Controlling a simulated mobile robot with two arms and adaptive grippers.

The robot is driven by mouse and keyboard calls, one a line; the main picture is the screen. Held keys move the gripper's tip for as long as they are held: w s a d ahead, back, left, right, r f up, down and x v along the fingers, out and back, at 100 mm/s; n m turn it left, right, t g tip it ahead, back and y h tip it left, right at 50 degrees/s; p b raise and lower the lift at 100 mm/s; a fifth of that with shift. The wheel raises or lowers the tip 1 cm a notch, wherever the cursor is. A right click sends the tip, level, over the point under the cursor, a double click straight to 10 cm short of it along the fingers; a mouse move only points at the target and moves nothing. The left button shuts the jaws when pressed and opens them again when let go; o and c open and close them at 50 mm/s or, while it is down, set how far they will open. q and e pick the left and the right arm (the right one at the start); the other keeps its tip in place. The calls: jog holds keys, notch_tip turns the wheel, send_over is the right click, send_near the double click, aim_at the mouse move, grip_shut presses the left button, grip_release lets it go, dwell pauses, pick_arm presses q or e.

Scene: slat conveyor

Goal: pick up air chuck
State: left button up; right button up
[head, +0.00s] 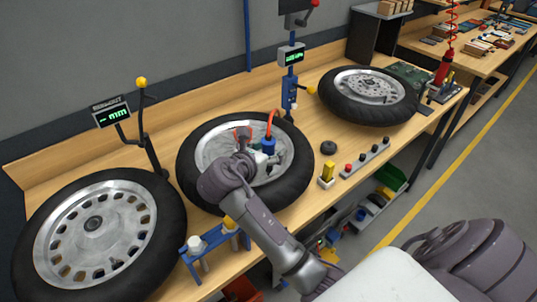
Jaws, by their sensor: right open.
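The air chuck appears to be the small blue fitting (268,146) with an orange hose curving from its top. It is over the middle wheel (189,157), which has a black tyre and a silver rim and lies on the bench. My right gripper (258,153) is open above this wheel's rim, just left of the blue fitting. Whether its fingers touch the fitting is too small to tell. My forearm and wrist cover the lower left part of the wheel. My left gripper is not in view.
A wheel with a slotted rim (140,232) lies at left, and another wheel (368,92) lies at back right. A gauge post (149,130) and a blue post (290,85) stand behind. A blue stand (213,240) and a button strip (366,158) line the front edge.

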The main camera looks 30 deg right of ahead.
grip_shut()
jog(key=shift+r, duration=0.1)
